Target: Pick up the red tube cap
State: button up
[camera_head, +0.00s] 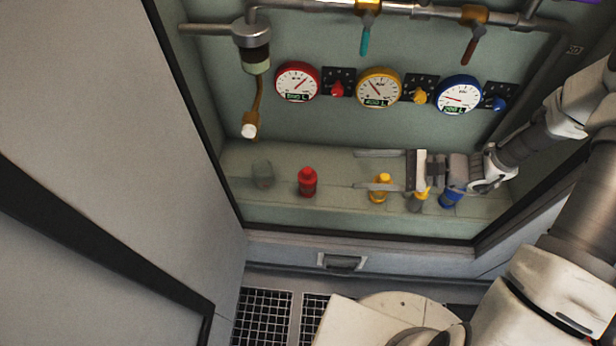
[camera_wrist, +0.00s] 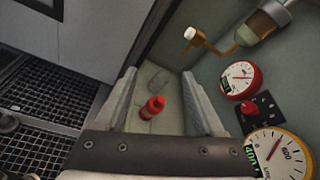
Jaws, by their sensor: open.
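The red tube cap (camera_head: 307,182) stands upright on the ledge (camera_head: 340,213) at the bottom of the bay, left of the yellow cap. In the wrist view the red cap (camera_wrist: 153,107) shows between my two fingers, ahead of them and apart from them. My gripper (camera_head: 366,170) is open and empty, with its fingers pointing left toward the red cap. The gripper reaches in from the right, above the yellow cap (camera_head: 380,187). In the wrist view the open fingers of my gripper (camera_wrist: 158,80) stand on either side of the red cap.
A clear grey piece (camera_head: 262,174) stands left of the red cap. A blue cap (camera_head: 447,199) is partly hidden below my arm. Red, yellow and blue gauges (camera_head: 379,89) with knobs line the back wall. A brown spout (camera_head: 254,110) hangs at upper left. The open door (camera_head: 110,120) bounds the left.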

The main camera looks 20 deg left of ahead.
aim_at(312, 175)
jog(key=w+a+f+m+t+y+b, duration=0.15)
jog(key=f+m+t, duration=0.35)
jog(key=f, duration=0.5)
jog(key=w+a+f+m+t+y+b, duration=0.1)
jog(key=a+f+m+t+b, duration=0.15)
jog(key=f+m, duration=0.5)
jog(key=shift+n+t, duration=0.45)
jog(key=shift+n, duration=0.2)
jog(key=x, duration=0.3)
jog(key=f+b+x, duration=0.1)
jog(key=x, duration=0.3)
jog(key=f+b+x, duration=0.1)
jog(key=x, duration=0.3)
jog(key=shift+f, duration=0.1)
jog(key=b+x, duration=0.2)
jog(key=x, duration=0.3)
jog(key=shift+a+f, duration=0.15)
jog(key=shift+a, duration=0.05)
grip_shut()
